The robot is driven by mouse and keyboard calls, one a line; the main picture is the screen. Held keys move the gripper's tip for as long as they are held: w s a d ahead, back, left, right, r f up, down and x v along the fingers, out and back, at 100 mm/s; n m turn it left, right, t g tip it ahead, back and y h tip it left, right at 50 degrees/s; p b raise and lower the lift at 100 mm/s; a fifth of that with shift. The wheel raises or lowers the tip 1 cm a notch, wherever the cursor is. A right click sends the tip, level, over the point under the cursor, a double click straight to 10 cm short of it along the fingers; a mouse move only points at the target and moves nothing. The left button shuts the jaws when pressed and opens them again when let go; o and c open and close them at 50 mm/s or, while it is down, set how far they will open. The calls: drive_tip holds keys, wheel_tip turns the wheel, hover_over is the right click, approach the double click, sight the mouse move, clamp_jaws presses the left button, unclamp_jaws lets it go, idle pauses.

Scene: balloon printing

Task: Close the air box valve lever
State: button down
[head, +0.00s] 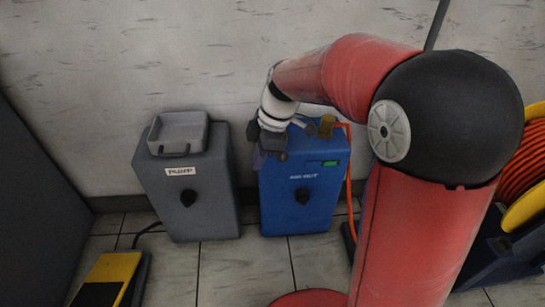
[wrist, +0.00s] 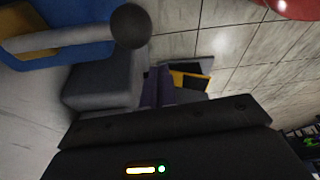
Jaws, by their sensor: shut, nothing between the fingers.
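The blue air box (head: 301,190) stands on the floor against the wall. A brass valve fitting (head: 327,124) sits on its top, and the grey valve lever (head: 309,128) lies beside it, partly hidden by my arm. In the wrist view the lever (wrist: 75,37) runs level across the upper left, from the brass fitting (wrist: 28,42) to a dark ball knob (wrist: 130,26). My gripper (head: 263,158) is at the air box's top left edge, fingers pointing down, shut and empty. In the wrist view its fingers (wrist: 158,88) are apart from the knob.
A grey box (head: 190,192) with a tray (head: 178,130) on top stands left of the air box with a narrow gap. A yellow and black pedal (head: 108,277) lies at front left. An orange hose (head: 348,180) runs down the air box's right side. A yellow reel (head: 525,185) is at right.

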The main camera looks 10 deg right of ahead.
drive_tip(key=p+v, duration=0.2)
drive_tip(key=v, duration=0.8)
drive_tip(key=shift+w, duration=0.15)
drive_tip(key=s+d+r+m+t+h+p, duration=0.1)
drive_tip(key=s+d+r+m+t+p, duration=0.1)
drive_tip(key=s+m, duration=0.4)
drive_tip(key=s+d+r+m+t+h+p, duration=0.1)
drive_tip(key=s+d+r+m+t+p, duration=0.1)
drive_tip(key=s+d+r+m+p, duration=0.2)
drive_tip(key=s+d+r+m+t+h+p, duration=0.1)
drive_tip(key=s+d+r+m+t+p, duration=0.1)
drive_tip(key=s+m, duration=0.7)
drive_tip(key=shift+d+r+h+p, duration=0.3)
drive_tip(key=shift+d+r+p, duration=0.15)
drive_tip(key=shift+p, duration=0.35)
